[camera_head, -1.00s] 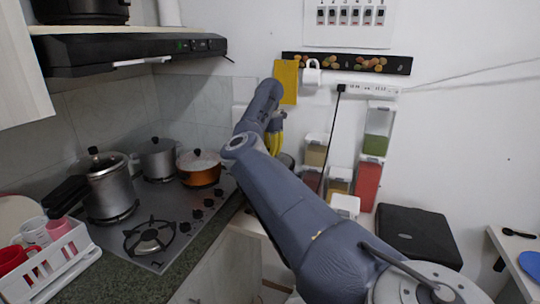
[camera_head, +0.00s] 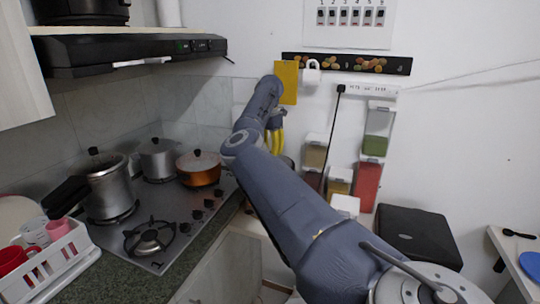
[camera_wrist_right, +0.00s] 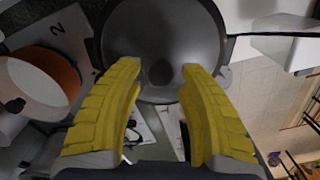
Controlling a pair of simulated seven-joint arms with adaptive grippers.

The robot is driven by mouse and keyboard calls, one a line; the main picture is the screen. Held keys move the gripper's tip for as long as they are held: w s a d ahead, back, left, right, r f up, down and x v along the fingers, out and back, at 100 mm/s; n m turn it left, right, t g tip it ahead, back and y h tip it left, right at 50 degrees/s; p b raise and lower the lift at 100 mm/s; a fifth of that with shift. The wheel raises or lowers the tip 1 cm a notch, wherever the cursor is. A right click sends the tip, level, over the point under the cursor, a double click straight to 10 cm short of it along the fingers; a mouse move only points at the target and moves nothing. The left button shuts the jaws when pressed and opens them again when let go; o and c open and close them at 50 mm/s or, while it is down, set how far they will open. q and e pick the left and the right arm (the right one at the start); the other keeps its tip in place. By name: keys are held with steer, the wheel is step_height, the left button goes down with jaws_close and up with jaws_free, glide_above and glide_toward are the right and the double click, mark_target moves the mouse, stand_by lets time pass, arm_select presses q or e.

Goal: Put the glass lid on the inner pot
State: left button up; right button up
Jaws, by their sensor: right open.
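My right gripper (camera_head: 277,143) is over the back of the counter, fingers pointing down. In the right wrist view its yellow fingers (camera_wrist_right: 161,66) are apart, with nothing held between them. I cannot tell whether this is the inner pot, the glass lid, or one on the other. In the head view a grey rounded edge (camera_head: 287,161) shows beside the fingers, mostly hidden by my arm. My left gripper is not in view.
An orange pot (camera_head: 199,177) with a pale, black-knobbed lid stands on the stove (camera_head: 172,218), near two silver pots (camera_head: 108,190) (camera_head: 158,161). Spice dispensers (camera_head: 368,185) stand against the wall right of my arm. A black case (camera_head: 418,235) lies farther right.

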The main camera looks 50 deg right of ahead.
step_height(320, 180, up, 10)
stand_by(0.5)
steer(key=shift+f, duration=0.15)
